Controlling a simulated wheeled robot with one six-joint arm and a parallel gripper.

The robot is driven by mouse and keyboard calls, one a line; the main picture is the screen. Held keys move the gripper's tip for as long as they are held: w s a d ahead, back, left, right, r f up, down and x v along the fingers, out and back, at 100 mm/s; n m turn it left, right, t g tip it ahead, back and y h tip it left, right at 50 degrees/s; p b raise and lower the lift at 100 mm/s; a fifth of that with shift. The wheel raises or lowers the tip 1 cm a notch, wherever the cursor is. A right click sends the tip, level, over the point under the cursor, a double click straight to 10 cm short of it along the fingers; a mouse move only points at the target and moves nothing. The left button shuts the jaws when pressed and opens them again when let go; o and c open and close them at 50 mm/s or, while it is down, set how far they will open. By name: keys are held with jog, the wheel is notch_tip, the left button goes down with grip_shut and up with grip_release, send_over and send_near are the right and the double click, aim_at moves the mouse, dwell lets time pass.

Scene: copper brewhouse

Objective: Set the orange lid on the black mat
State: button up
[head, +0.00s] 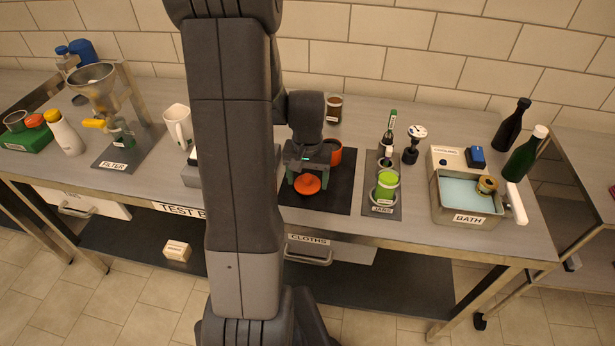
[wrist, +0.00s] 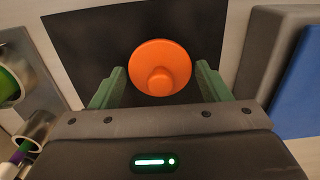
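The orange lid (head: 307,184) is a round disc with a knob, on the black mat (head: 340,192) near its front left part. In the wrist view the lid (wrist: 160,67) lies knob toward the camera, with the mat (wrist: 85,35) around it. My gripper (head: 308,178) points down over the lid. Its two green fingers stand apart, one on each side of the lid, with a gap to it on both sides in the wrist view. The gripper is open and empty. It hides the back part of the mat in the head view.
An orange pot (head: 335,152) stands behind my gripper, partly hidden. A jar rack (head: 383,210) is right of the mat, then the bath (head: 467,195) and bottles (head: 512,124). A white mug (head: 178,125) and filter stand (head: 130,145) are left. My arm hides part of the bench.

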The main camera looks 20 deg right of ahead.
jog(key=shift+o, duration=0.2)
jog(key=o, duration=0.5)
jog(key=shift+r+p, duration=3.05)
jog(key=shift+r, duration=1.05)
jog(key=shift+f, duration=0.2)
notch_tip(320, 180, down, 8)
jog(key=b, duration=0.6)
jog(key=shift+r, duration=0.1)
jog(key=shift+r, duration=0.15)
